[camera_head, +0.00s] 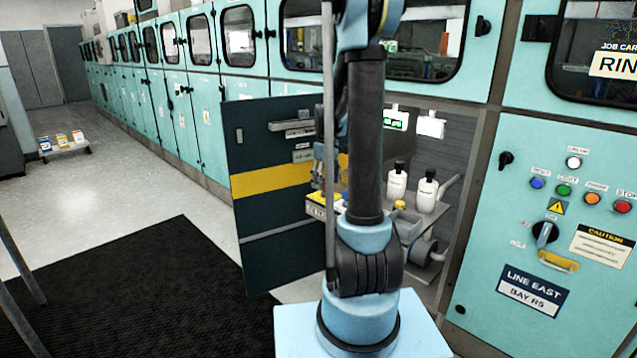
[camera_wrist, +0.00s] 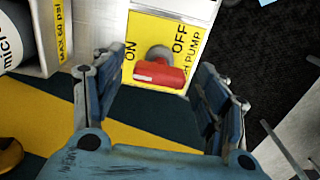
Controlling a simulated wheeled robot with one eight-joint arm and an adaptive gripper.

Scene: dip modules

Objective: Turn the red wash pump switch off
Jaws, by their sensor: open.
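The red wash pump switch (camera_wrist: 159,75) is a short red handle on a grey round base, in the upper middle of the wrist view. Its yellow plate (camera_wrist: 143,30) reads ON at the left and OFF at the right, with part of the word PUMP below OFF. I cannot tell which word the handle points to. My gripper (camera_wrist: 163,62) is open, one blue finger on each side of the handle, with visible gaps in the picture. Whether either finger touches it is unclear. In the head view my arm hides the switch and most of the gripper.
An open cabinet door (camera_head: 270,180) with a yellow stripe stands left of my arm. Two white bottles (camera_head: 397,182) stand on a shelf right of it. A control panel (camera_head: 560,230) with several coloured buttons is at the right. A black mat (camera_head: 130,300) covers clear floor at left.

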